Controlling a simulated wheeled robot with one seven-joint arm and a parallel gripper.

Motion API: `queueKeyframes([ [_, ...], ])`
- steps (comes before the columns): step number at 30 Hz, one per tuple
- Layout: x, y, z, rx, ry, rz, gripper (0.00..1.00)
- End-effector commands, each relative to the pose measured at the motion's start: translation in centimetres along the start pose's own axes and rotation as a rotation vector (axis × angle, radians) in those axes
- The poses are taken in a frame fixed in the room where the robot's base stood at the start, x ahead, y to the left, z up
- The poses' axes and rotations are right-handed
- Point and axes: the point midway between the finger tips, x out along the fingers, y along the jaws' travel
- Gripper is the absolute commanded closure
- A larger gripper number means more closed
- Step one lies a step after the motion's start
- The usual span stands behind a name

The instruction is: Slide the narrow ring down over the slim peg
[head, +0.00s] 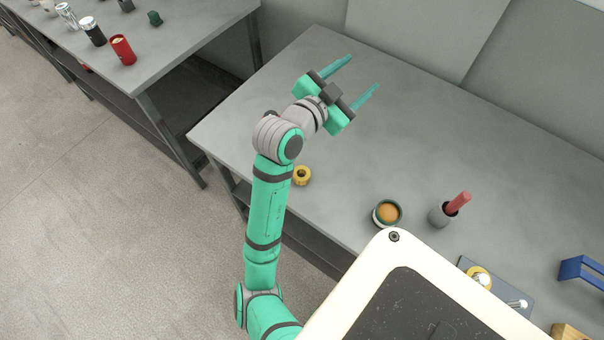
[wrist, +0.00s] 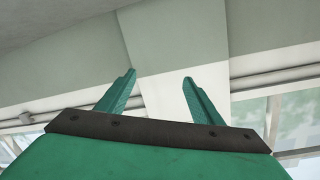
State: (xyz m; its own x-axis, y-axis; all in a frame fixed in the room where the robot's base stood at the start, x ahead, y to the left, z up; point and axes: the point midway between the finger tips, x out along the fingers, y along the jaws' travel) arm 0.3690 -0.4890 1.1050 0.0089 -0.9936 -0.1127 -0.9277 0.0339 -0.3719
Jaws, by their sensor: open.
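A small yellow ring (head: 303,182) with a dark hole lies on the grey table near its front edge, just right of my arm. A grey base plate (head: 497,291) is at the lower right, partly hidden by my own body. On it are a slim silver peg (head: 518,304) and a thicker silver peg (head: 484,280) with a yellow ring (head: 474,271) around it. My gripper (head: 364,74) is open and empty, raised over the back of the table, well away from the ring and pegs.
A round container with orange contents (head: 388,212) and a grey cup holding a red stick (head: 441,215) stand between the loose ring and the plate. A blue bracket (head: 580,268) and a wooden block (head: 568,331) are at the far right. The table's middle is clear.

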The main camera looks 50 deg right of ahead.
Motion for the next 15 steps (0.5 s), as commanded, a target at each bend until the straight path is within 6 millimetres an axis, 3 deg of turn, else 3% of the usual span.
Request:
queueKeyframes([
  [8, 0.6, 4.8, 1.1, 0.294, -0.187, 0.33, 0.4],
  [15, -2.1, 7.4, 4.8, 0.528, -0.397, 0.617, 0.4],
])
